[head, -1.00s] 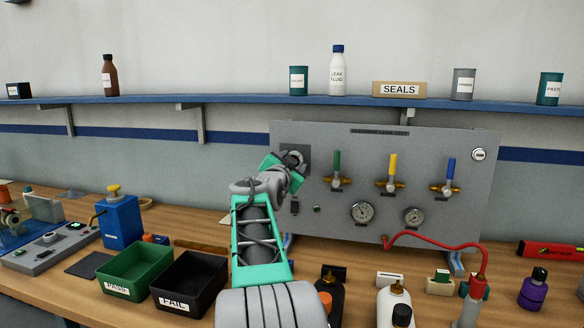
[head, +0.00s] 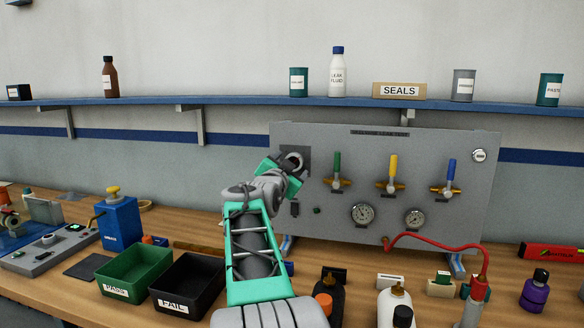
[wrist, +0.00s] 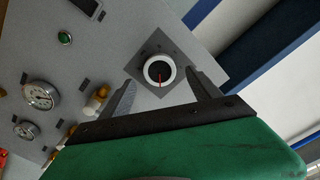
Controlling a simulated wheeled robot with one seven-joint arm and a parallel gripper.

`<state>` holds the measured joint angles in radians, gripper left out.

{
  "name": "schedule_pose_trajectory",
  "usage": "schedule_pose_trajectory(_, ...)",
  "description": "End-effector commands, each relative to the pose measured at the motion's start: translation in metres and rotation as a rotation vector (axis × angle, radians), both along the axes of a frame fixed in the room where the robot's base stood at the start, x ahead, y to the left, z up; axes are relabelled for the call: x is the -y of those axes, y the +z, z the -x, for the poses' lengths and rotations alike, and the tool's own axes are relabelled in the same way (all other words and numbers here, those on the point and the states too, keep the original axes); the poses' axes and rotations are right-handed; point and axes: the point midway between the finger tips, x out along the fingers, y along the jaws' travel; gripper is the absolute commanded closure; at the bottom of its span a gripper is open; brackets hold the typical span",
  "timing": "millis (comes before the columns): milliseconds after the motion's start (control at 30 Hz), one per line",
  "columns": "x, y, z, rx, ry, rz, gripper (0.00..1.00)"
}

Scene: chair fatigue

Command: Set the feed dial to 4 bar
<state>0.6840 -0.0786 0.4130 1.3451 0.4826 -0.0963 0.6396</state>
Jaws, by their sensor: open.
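The scale marks around the dial are too small to read. In the head view my gripper (head: 291,165) is at the panel's upper left and covers most of the dial.
Green (head: 337,163), yellow (head: 393,165) and blue (head: 451,170) valve handles stick out to the right of the dial. Two gauges (head: 362,214) sit below them. A red hose (head: 440,244) hangs at the panel's lower right. Black (head: 188,284) and green bins (head: 135,271) stand at left.

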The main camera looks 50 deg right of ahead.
Motion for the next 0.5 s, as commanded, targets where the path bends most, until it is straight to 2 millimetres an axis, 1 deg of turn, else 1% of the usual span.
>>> schedule_pose_trajectory(33,-0.012,-0.001,0.004,0.002,0.003,0.002,0.28)
schedule_pose_trajectory(100,-0.025,-0.002,0.01,0.002,0.002,0.001,0.28)
schedule_pose_trajectory(200,-0.039,-0.001,0.016,0.001,0.002,0.0,0.28)
schedule_pose_trajectory(300,-0.046,-0.001,0.019,0.0,0.001,-0.001,0.28)
schedule_pose_trajectory(500,-0.046,-0.001,0.02,0.0,0.0,0.0,0.28)
